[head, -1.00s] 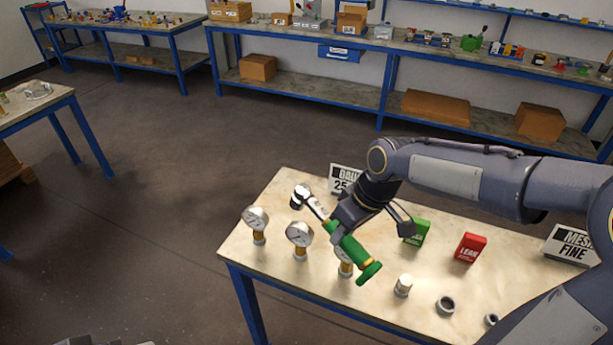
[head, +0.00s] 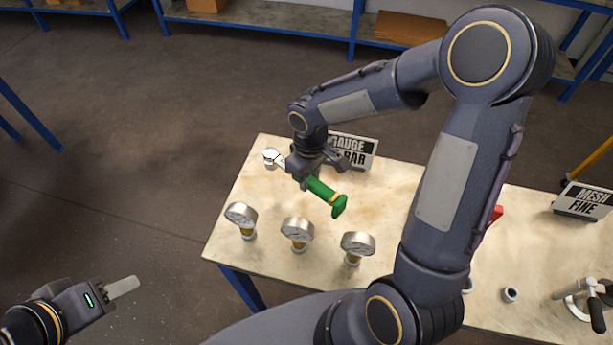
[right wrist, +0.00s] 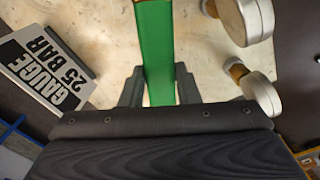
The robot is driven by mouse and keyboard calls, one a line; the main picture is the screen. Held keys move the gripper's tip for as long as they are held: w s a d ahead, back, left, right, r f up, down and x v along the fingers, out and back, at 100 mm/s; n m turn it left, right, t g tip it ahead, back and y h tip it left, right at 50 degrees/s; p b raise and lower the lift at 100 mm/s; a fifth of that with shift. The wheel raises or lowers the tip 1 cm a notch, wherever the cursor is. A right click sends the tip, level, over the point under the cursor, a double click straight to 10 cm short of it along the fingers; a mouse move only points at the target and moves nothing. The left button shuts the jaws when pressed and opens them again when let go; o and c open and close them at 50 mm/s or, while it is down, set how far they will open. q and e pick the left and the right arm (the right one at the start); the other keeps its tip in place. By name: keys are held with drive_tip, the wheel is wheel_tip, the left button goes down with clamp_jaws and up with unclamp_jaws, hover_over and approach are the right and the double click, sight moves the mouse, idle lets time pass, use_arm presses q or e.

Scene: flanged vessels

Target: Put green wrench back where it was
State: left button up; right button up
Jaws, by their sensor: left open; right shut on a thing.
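In the right wrist view the green handle (right wrist: 155,50) runs between the two fingers (right wrist: 160,88). I cannot tell whether the wrench touches the tabletop. My left gripper (head: 112,292) is at the lower left, off the table and empty; only part of it shows.
Three gauges (head: 241,217), (head: 297,232), (head: 357,245) stand along the table's front edge. A "GAUGE 25 BAR" sign (head: 357,150) stands behind my right gripper. A "MESH FINE" sign (head: 584,200), a ring (head: 510,294) and a clamp-like fitting (head: 582,300) are at the right. My right arm hides the middle.

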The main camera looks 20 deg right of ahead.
wheel_tip(320, 180, down, 2)
drive_tip(key=shift+f, duration=0.2)
drive_tip(key=shift+f, duration=0.2)
drive_tip(key=shift+f+b, duration=1.85)
drive_tip(key=shift+f, duration=1.75)
drive_tip(key=o, duration=1.1)
drive_tip(key=shift+s, duration=0.1)
drive_tip(key=shift+o, duration=0.2)
